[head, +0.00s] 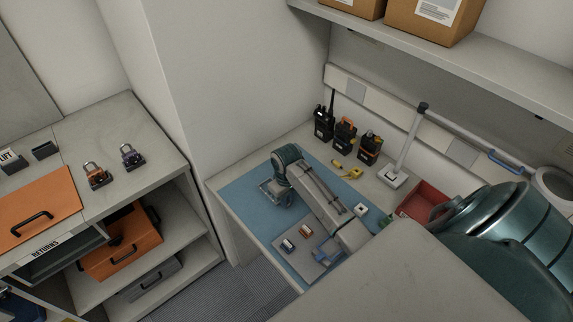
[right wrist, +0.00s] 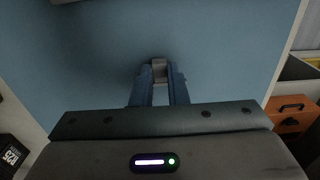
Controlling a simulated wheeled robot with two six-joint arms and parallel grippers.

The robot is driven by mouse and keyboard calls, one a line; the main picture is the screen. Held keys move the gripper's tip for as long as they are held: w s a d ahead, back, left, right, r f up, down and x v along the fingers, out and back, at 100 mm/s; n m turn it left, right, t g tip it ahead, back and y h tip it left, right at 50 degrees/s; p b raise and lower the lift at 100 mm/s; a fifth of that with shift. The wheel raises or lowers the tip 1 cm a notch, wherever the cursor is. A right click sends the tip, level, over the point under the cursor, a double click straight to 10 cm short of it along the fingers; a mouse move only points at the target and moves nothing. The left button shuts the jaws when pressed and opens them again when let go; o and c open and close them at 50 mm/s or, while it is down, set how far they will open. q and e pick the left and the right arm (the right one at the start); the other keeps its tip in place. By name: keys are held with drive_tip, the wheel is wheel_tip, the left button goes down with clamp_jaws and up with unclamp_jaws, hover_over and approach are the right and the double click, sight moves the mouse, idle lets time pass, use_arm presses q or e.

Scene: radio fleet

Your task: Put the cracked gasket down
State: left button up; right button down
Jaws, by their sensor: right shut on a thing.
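My right gripper (head: 272,194) hangs over the left part of the blue mat (head: 240,187) on the workbench. In the right wrist view its two blue fingers (right wrist: 159,72) are shut on a small grey piece (right wrist: 159,65), taken to be the gasket. It is mostly hidden between the fingertips, and no crack can be made out. The mat's blue surface fills the view behind it. I cannot tell whether the piece touches the mat.
A grey tray (head: 308,268) with small parts lies at the mat's front. Several radios (head: 345,134) stand at the back, near yellow pieces (head: 352,173). A red bin (head: 424,201) is at the right. The mat around the gripper is mostly bare.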

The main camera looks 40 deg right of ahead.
drive_tip(key=shift+f, duration=0.25)
drive_tip(key=c, duration=1.4)
unclamp_jaws()
drive_tip(key=shift+c, duration=0.2)
drive_tip(key=shift+r, duration=0.3)
wheel_tip(320, 180, up, 4)
drive_tip(key=p, duration=0.3)
drive_tip(key=shift+r, duration=0.25)
wheel_tip(320, 180, up, 8)
